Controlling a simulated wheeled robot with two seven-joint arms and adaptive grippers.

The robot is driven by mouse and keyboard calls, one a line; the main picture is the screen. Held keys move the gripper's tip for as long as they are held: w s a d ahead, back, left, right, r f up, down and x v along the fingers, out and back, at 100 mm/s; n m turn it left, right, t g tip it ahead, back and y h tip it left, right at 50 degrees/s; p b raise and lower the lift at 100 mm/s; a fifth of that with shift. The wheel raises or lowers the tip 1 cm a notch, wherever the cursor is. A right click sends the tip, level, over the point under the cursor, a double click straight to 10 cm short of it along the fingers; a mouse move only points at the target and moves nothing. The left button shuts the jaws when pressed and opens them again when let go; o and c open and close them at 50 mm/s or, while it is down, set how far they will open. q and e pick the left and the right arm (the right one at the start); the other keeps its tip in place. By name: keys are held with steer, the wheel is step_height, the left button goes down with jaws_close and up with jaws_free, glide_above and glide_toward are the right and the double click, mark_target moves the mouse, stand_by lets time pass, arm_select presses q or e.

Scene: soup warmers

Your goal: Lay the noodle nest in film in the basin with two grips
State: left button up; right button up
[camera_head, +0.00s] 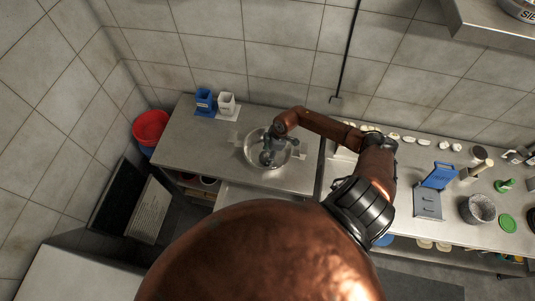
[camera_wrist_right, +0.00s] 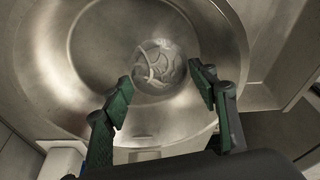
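The noodle nest in film (camera_wrist_right: 158,62) is a pale, round bundle of strands in clear wrap. It lies on the floor of the round steel basin (camera_wrist_right: 100,35), where it also shows small and dim in the head view (camera_head: 266,158). The basin (camera_head: 249,153) is set into the steel counter. My right gripper (camera_wrist_right: 162,80) points down into the basin, its green-padded fingers wide apart with the nest beyond the tips and nothing held. In the head view, the right gripper (camera_head: 281,139) partly covers the basin. My left gripper is not in view.
A blue container (camera_head: 205,101) and a white one (camera_head: 226,103) stand behind the basin at the back left. A red bowl (camera_head: 150,127) is past the counter's left end. The right counter holds a blue-and-grey device (camera_head: 430,200), a dark pot (camera_head: 478,209) and several small white items.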

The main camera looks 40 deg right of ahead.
steer(key=shift+o, duration=0.2)
steer(key=shift+r, duration=0.1)
steer(key=b+v, duration=0.1)
steer(key=v, duration=1.1)
